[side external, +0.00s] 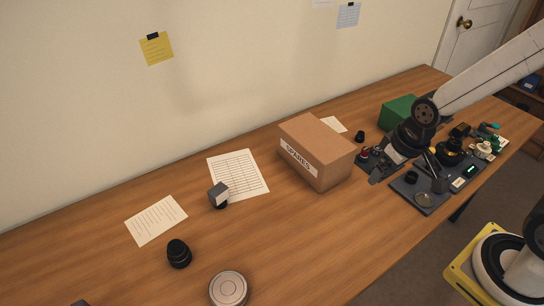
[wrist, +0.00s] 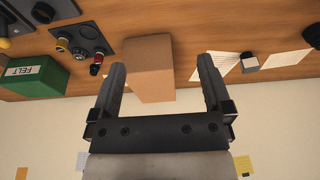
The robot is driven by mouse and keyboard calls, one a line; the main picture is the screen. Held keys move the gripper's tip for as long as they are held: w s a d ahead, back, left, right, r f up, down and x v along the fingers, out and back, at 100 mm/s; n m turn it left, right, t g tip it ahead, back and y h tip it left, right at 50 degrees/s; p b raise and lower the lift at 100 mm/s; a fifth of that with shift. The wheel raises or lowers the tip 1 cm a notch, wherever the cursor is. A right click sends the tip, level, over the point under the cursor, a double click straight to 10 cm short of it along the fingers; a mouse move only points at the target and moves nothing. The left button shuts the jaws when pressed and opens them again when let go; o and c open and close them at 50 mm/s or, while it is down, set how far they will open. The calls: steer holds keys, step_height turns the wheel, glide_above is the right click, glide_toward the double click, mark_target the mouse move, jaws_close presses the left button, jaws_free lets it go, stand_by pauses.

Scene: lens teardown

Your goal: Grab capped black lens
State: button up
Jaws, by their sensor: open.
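A black lens (side external: 179,253), seemingly capped, stands on the bare wood at the front left in the side view. A dark object at the upper right edge of the wrist view (wrist: 312,36) looks like the same lens, partly cut off. My gripper (side external: 378,172) is far to its right, above the table near the carton and the grey mats. In the wrist view my gripper (wrist: 161,62) has its two fingers wide apart. Nothing is held between them; the carton shows beyond the gap. Whether the lens has a cap cannot be told for sure.
The SPARES carton (side external: 318,152) stands between my gripper and the lens. A grey block on a dark base (side external: 218,193) sits by a printed sheet (side external: 242,176). A round metal disc (side external: 229,289) lies right of the lens. Small parts crowd the right; the green box (side external: 398,110) is behind.

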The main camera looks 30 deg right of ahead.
steer(key=m+y, duration=1.3)
steer(key=m, duration=0.8)
glide_toward(182, 243)
steer(key=shift+t, duration=0.3)
steer(key=x, duration=0.4)
steer(key=shift+s+f, duration=0.2)
steer(key=shift+s, duration=0.05)
steer(key=shift+a, duration=0.1)
steer(key=shift+x, duration=1.25)
steer(key=shift+a, duration=0.1)
steer(key=shift+x, duration=2.5)
steer(key=shift+r, duration=0.1)
